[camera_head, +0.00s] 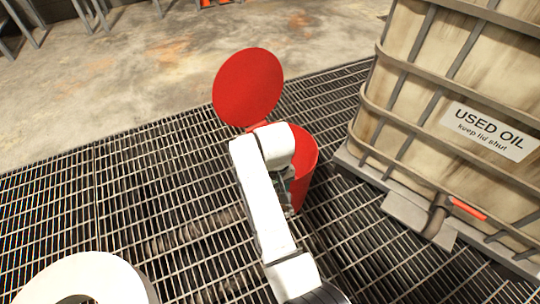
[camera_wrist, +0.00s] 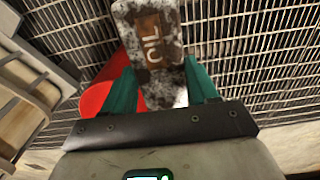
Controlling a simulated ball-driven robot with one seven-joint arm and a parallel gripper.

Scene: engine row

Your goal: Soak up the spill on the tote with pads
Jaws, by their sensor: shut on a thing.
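My gripper (camera_wrist: 163,82) has green fingers and is shut on a grey, dark-speckled pad (camera_wrist: 150,28) marked OIL. In the head view my white arm hides the gripper and pad. A red bin (camera_head: 305,165) with its round lid (camera_head: 248,88) up stands behind my arm. Part of the red bin (camera_wrist: 92,98) shows beside and behind the pad in the wrist view; I cannot tell whether the pad is over its mouth. The stained tote (camera_head: 410,90) labelled USED OIL stands at the right. No distinct spill is visible on its visible sides.
Metal grating (camera_head: 190,185) covers the floor around the bin and tote. Bare concrete (camera_head: 130,85) lies beyond it. A tap with a red-orange handle (camera_head: 468,209) sticks out low on the tote. A white ring-shaped thing (camera_head: 85,280) is at the lower left.

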